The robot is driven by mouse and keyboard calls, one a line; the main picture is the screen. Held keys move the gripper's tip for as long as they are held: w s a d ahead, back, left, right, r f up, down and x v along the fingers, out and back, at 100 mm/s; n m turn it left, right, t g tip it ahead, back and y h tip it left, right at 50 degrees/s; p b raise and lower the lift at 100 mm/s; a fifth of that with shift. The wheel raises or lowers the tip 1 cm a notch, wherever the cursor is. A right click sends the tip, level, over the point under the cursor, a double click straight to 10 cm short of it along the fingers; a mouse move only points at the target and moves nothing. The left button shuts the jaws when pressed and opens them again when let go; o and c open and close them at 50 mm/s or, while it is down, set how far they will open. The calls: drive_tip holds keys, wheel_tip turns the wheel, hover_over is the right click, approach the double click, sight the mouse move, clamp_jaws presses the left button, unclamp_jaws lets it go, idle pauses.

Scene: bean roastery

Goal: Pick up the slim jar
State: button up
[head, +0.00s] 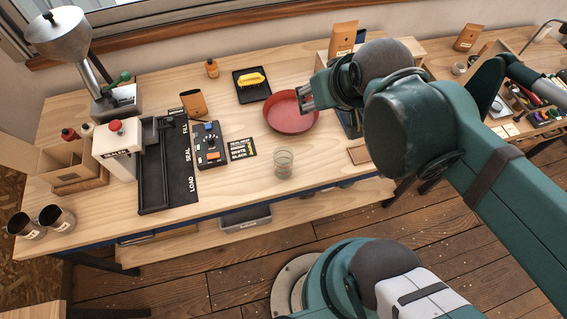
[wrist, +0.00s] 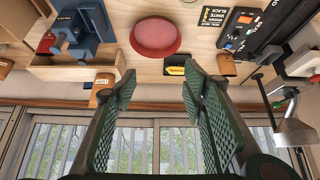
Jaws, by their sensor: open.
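A clear glass jar (head: 283,163), the only thing in view that looks like the slim jar, stands upright near the front edge of the workbench (head: 230,200) in the head view. I do not see it in the wrist view. My gripper (head: 306,97) is above the bench beside the red bowl, farther back than the jar and apart from it. In the wrist view my gripper (wrist: 158,88) has its fingers spread, with nothing between them.
A red bowl (head: 291,112) sits behind the jar. A black control box (head: 209,146) and a black label card (head: 241,149) lie to the jar's left. A yellow brush (head: 252,80) lies on a black tray.

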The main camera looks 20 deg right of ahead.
drive_tip(key=o, duration=0.5)
drive_tip(key=shift+f, duration=0.15)
drive_tip(key=n+g+b, duration=0.6)
drive_tip(key=n+g, duration=0.1)
drive_tip(key=n, duration=1)
hover_over(283, 151)
drive_tip(key=s, duration=0.3)
drive_tip(key=f, duration=2.4)
drive_tip(key=shift+a+f, duration=0.15)
drive_tip(key=shift+a, duration=0.25)
drive_tip(key=shift+s+a+f+n, duration=0.1)
drive_tip(key=shift+a+f+n, duration=0.05)
drive_tip(key=shift+f+n, duration=0.45)
